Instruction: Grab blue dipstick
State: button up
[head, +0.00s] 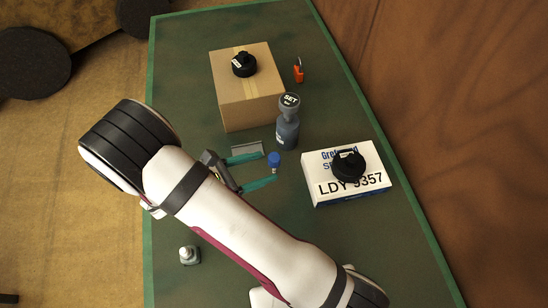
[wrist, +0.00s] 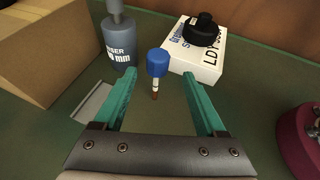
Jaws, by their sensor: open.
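The blue dipstick has a round blue cap (head: 274,158) and a short pale stem with a brown tip below it. In the head view it stands just beyond and between the fingertips of my gripper (head: 263,167). In the wrist view the dipstick (wrist: 157,65) shows upright between the two teal fingers of my gripper (wrist: 158,78), ahead of the palm. My gripper is open and empty, with a finger on each side of the dipstick and apart from it. What lies under the stem's tip is too small to tell.
A grey-blue bottle (head: 287,130) stands close behind the dipstick. A cardboard box (head: 250,98) with a black cap is at the back left, and a white box (head: 330,191) with a black knob is to the right. A small grey plate (head: 246,148) lies near the left finger.

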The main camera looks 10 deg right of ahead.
aim_at(269, 164)
jog(key=x, duration=0.5)
jog(key=shift+w+a, duration=0.1)
jog(key=shift+w, duration=0.05)
grip_shut()
